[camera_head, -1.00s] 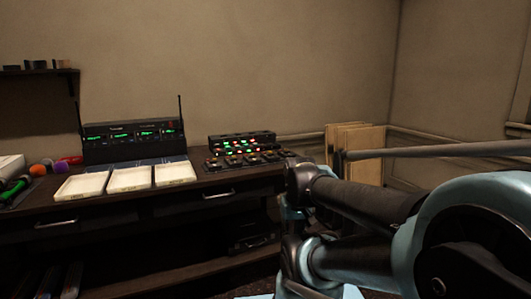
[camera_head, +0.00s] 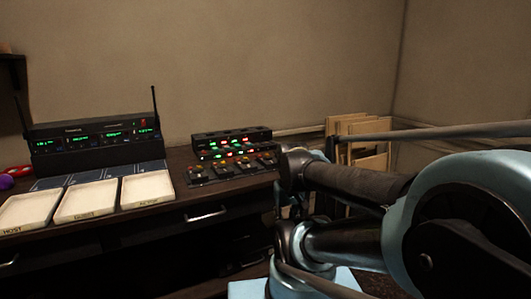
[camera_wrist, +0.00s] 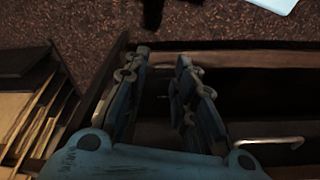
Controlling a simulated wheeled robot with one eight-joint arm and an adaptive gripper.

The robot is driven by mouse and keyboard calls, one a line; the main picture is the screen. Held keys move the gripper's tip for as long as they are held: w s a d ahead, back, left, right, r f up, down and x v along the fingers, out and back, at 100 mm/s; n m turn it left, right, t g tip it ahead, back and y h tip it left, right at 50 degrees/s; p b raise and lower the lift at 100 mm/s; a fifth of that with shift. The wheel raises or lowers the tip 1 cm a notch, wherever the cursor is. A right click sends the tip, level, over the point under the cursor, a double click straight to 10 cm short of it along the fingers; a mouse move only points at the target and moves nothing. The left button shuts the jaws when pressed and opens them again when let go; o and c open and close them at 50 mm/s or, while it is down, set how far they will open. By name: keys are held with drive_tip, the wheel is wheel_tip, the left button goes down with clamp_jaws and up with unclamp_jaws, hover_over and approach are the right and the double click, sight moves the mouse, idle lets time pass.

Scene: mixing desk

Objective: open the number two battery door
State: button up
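No door marked number two can be read in either view. A row of small dark packs (camera_head: 232,168) with orange and yellow marks lies on the right of the desk in the head view. They lie in front of a black rack (camera_head: 232,143) with red and green lights. Any battery doors are too small to tell. My gripper (camera_wrist: 163,62) is open and empty in the wrist view, its two fingers apart. It points down past the desk's edge and a drawer handle (camera_wrist: 270,141), above the brown floor. It is away from the packs.
The dark desk (camera_head: 185,240) has drawers and a handle (camera_head: 207,215) in front. Three white trays (camera_head: 148,190) and a black receiver (camera_head: 95,145) with two antennas stand to the left. Wooden panels (camera_head: 350,128) lean by the wall to the right, behind my arm.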

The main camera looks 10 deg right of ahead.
drive_tip(key=shift+w+d, duration=0.15)
drive_tip(key=shift+w, duration=0.3)
wheel_tip(320, 180, up, 27)
drive_tip(key=m+g, duration=0.2)
drive_tip(key=m, duration=1.3)
hover_over(271, 162)
drive_tip(key=w, duration=0.3)
drive_tip(key=f, duration=1.6)
drive_tip(key=shift+s+a+f, duration=0.15)
drive_tip(key=shift+a+f, duration=0.05)
drive_tip(key=shift+f, duration=0.2)
